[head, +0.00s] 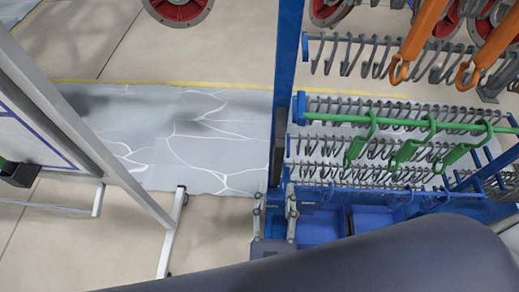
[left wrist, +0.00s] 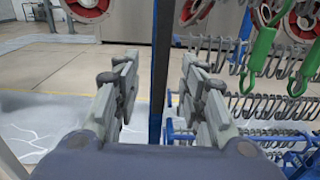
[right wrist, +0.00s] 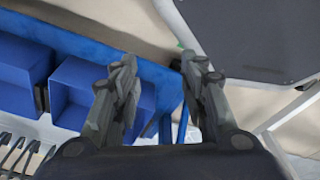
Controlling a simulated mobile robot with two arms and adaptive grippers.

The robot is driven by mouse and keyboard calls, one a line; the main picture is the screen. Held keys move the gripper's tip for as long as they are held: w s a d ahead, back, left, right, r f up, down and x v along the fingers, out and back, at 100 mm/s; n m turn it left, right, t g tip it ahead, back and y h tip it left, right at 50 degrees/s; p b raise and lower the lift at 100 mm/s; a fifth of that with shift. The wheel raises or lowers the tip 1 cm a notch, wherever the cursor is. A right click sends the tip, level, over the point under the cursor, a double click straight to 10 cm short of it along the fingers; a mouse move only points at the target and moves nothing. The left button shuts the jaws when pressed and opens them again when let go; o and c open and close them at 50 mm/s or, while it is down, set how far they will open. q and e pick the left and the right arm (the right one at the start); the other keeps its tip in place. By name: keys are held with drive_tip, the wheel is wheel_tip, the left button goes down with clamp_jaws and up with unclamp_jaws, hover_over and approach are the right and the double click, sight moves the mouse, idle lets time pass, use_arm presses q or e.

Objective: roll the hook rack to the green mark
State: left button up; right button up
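The blue hook rack (head: 287,60) stands at the right of the head view, with rows of grey hooks and a tall blue post. My left gripper (head: 274,200) is open beside the lower part of that post. In the left wrist view the post (left wrist: 158,75) shows between the open fingers (left wrist: 158,65), with a gap on each side; I cannot tell whether it is within their reach. My right gripper (right wrist: 160,70) is open, with the blue frame (right wrist: 90,38) beyond and around its fingers; no grip shows. I cannot make out a green mark on the floor.
Green hooks (head: 411,149) hang from a green bar, and orange hooks (head: 420,35) hang above. Blue bins (head: 318,228) sit low on the rack. A white-framed panel (head: 75,110) stands left. Grey cracked-pattern floor (head: 200,135) lies open between them, with a yellow line (head: 180,83) behind.

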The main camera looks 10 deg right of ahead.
sight(278, 165)
use_arm(q)
drive_tip(key=shift+w+d+r+p, duration=0.2)
drive_tip(key=shift+w+d, duration=0.1)
drive_tip(key=shift+w, duration=0.25)
drive_tip(key=shift+w+d+r+p, duration=0.1)
drive_tip(key=shift+w+d+p, duration=0.15)
drive_tip(key=shift+w, duration=0.3)
drive_tip(key=x, duration=0.3)
drive_tip(key=shift+w+d+p, duration=0.1)
drive_tip(key=shift+w+p, duration=0.1)
drive_tip(key=shift+p, duration=0.15)
drive_tip(key=shift+x, duration=1.25)
drive_tip(key=shift+w+d+f+p, duration=0.1)
drive_tip(key=shift+w+f+p, duration=0.2)
drive_tip(key=shift+w, duration=0.25)
clamp_jaws()
use_arm(e)
drive_tip(key=s+r+g, duration=0.1)
drive_tip(key=s+r, duration=0.1)
drive_tip(key=s, duration=0.5)
drive_tip(key=shift+d, duration=0.45)
